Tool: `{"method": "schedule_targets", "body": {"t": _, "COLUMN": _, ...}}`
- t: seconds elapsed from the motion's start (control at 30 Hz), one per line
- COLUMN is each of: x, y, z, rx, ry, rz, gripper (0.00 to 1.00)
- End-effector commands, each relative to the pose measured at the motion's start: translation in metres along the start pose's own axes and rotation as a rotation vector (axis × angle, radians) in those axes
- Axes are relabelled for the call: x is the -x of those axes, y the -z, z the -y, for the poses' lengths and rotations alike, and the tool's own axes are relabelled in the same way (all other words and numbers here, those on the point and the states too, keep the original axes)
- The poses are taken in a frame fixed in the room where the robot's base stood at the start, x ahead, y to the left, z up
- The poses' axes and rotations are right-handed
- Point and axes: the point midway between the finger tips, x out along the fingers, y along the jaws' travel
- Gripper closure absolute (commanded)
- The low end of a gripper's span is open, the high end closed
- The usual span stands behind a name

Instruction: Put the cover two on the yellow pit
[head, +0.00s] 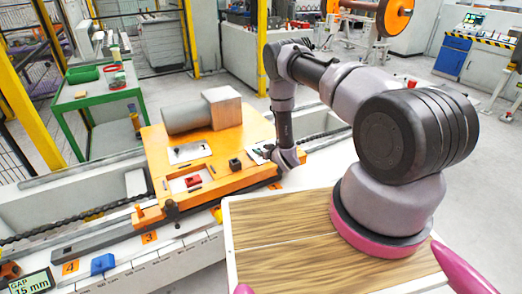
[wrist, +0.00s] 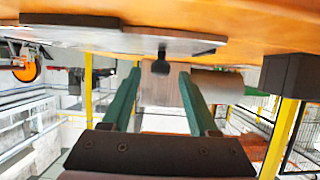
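A thin grey plate with a black knob, likely a cover, lies on the orange-yellow table (head: 225,178). In the wrist view, which is upside down, the plate (wrist: 105,38) is flat against the orange surface and its knob (wrist: 161,62) stands between the fingertips. My gripper (wrist: 158,75) is open, with green fingers either side of the knob and gaps visible. In the head view my wrist hides much of this plate (head: 258,153). Another pale plate (head: 188,151) lies to the left. A recess with a red piece (head: 193,181) is nearer the front. I cannot tell which is the yellow pit.
A black block (head: 235,165) stands close left of my gripper; it also shows in the wrist view (wrist: 287,75). A large grey cylinder with a block end (head: 205,112) lies at the table's back. A green stand (head: 95,92) is beyond, left.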

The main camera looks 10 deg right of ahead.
Motion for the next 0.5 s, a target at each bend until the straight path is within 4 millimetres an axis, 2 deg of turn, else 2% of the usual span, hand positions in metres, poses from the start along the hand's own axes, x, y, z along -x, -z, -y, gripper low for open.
{"method": "schedule_targets", "body": {"t": 0.17, "x": 0.002, "y": 0.004, "z": 0.000, "rx": 0.000, "ry": 0.000, "rz": 0.000, "gripper": 0.40}}
{"method": "schedule_targets", "body": {"t": 0.27, "x": 0.014, "y": 0.003, "z": -0.002, "rx": -0.002, "ry": -0.003, "rz": 0.001, "gripper": 0.40}}
{"method": "schedule_targets", "body": {"t": 0.5, "x": 0.066, "y": 0.002, "z": -0.002, "rx": -0.004, "ry": -0.004, "rz": 0.003, "gripper": 0.40}}
